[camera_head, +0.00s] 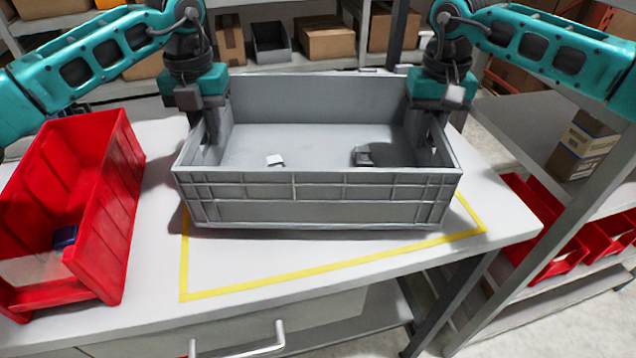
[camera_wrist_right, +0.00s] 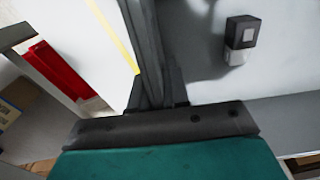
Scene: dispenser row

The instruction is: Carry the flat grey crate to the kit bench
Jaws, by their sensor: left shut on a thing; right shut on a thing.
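The flat grey crate (camera_head: 318,209) is in the middle of the head view, over a white bench top with a yellow outline. A small white item (camera_head: 275,160) and a small dark grey item (camera_head: 363,155) lie on its floor. My left gripper (camera_head: 208,130) is shut on the crate's left end wall. My right gripper (camera_head: 436,130) is shut on its right end wall. The fingertips are partly hidden by the walls. A shadow shows under the crate; I cannot tell for sure whether it is clear of the bench.
A red bin (camera_head: 75,205) with a dark blue item (camera_head: 65,237) stands left of the crate. The yellow outline (camera_head: 330,266) shows in front of the crate. Shelves with cardboard boxes (camera_head: 325,40) stand behind. A rack with red bins (camera_head: 572,250) is at the right.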

